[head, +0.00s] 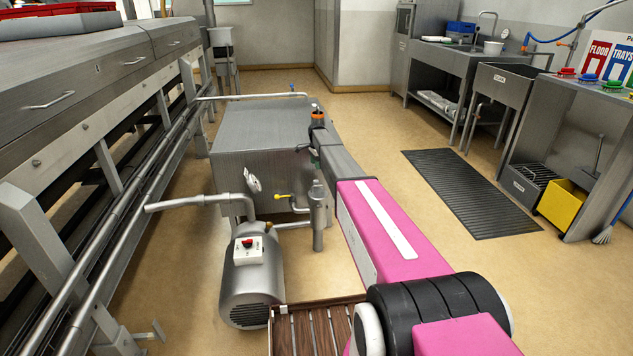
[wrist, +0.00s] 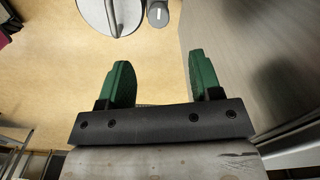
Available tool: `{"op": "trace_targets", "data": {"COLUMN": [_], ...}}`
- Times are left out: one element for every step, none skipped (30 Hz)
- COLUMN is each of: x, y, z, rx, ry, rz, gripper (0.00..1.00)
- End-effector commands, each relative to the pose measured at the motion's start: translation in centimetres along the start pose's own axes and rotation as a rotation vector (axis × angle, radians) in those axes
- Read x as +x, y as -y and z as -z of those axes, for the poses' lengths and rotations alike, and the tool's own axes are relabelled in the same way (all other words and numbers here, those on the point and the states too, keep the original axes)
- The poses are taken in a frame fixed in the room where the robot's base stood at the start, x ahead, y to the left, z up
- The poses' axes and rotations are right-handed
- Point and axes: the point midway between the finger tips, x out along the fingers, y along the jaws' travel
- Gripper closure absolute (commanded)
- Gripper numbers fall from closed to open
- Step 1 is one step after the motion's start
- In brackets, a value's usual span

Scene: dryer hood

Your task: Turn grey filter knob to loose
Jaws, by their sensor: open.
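My gripper (wrist: 156,75) is open and empty, with its two green fingers apart in the wrist view. In the head view only a little of its green (head: 313,152) shows at the far end of my arm, beside the steel tank. A small dark grey knob-like part (wrist: 158,14) with a pale mark is at the top of the wrist view, beyond the fingers and apart from them. It looks like the grey filter knob, but I cannot read its setting. Next to it is a round grey lid (wrist: 95,14) with a bar, cut by the frame edge. I cannot make out the knob in the head view.
The steel tank (head: 255,130) stands left of my arm; its side (wrist: 245,60) fills the wrist view's right. A motor (head: 252,285) with a red switch, pipes and a yellow valve handle (head: 281,196) are nearer.

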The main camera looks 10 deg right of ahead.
Motion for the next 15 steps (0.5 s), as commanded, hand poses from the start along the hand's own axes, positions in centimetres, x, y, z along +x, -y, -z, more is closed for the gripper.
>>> {"op": "trace_targets", "data": {"x": [0.3,0.5,0.9,1.1,1.5,2.0,2.5,3.0,3.6,4.2,4.7,5.4,5.9,6.5,7.3], "y": [-0.1,-0.1,-0.1,-0.1,-0.1,-0.1,-0.1,-0.1,-0.1,-0.1,-0.1,-0.1,-0.1,-0.1,-0.1], "z": [0.0,0.0,0.0,0.0,0.0,0.0,0.0,0.0,0.0,0.0,0.0,0.0,0.0,0.0,0.0], "rx": [0.0,-0.001,-0.001,-0.001,-0.001,-0.002,-0.002,-0.002,-0.002,-0.002,-0.003,-0.003,-0.003,-0.003,-0.003], "ry": [0.0,0.0,0.0,0.0,0.0,0.0,0.0,0.0,0.0,0.0,0.0,0.0,0.0,0.0,0.0], "rz": [-0.001,-0.001,-0.001,-0.001,-0.001,0.0,0.0,0.0,-0.001,-0.001,-0.001,-0.001,-0.001,0.0,-0.001], "gripper": [0.42,0.42,0.42,0.42,0.42,0.42,0.42,0.42,0.42,0.42,0.42,0.42,0.42,0.42,0.42]}}
